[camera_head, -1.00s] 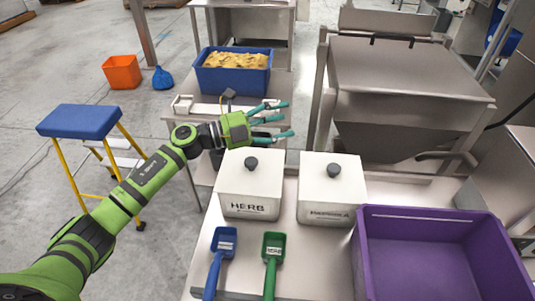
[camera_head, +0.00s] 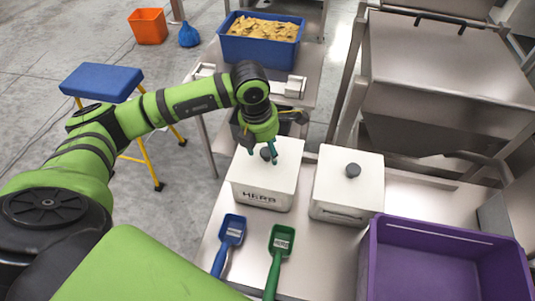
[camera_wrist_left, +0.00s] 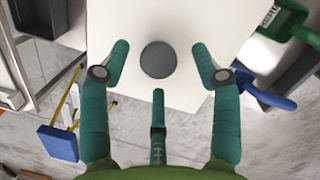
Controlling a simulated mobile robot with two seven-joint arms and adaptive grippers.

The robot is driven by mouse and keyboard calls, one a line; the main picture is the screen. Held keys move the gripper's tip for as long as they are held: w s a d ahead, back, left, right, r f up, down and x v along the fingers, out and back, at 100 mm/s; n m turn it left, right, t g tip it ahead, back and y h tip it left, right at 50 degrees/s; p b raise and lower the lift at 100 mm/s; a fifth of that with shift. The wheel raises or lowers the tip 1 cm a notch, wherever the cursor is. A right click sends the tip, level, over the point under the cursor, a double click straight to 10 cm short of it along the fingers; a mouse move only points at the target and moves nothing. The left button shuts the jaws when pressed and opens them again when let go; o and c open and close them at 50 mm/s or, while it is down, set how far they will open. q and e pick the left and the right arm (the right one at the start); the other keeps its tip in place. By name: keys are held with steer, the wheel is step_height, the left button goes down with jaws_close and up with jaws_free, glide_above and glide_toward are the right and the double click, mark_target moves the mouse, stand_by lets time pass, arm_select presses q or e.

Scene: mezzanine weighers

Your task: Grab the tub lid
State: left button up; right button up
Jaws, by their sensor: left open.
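Two white lidded tubs stand side by side on the steel bench. The left one, the HERB tub (camera_head: 262,196), has a white lid (camera_head: 287,172) with a round dark knob (camera_head: 266,154). The right tub (camera_head: 340,212) has a similar lid (camera_head: 372,163) and knob (camera_head: 352,170); its label is hard to read. My left gripper (camera_head: 266,155) points down over the HERB tub's lid. In the left wrist view, its teal fingers (camera_wrist_left: 158,75) are spread open around the knob, which sits between the fingertips. I cannot tell whether they touch it. My right gripper is not in view.
A blue scoop (camera_head: 232,232) and a green scoop (camera_head: 281,243) lie in front of the tubs. A purple crate (camera_head: 440,232) stands at the right. A blue bin (camera_head: 256,48) of yellowish contents is behind. A blue-topped step stool (camera_head: 102,82) stands at the left.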

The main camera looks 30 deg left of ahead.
arm_select(q)
steer(key=shift+w+d+f, duration=0.1)
steer(key=shift+w+f, duration=0.05)
steer(key=shift+f, duration=0.45)
steer(key=shift+w+f, duration=0.1)
steer(key=shift+f, duration=0.5)
steer(key=c, duration=1.3)
steer(key=shift+o, duration=0.2)
steer(key=shift+r, duration=0.15)
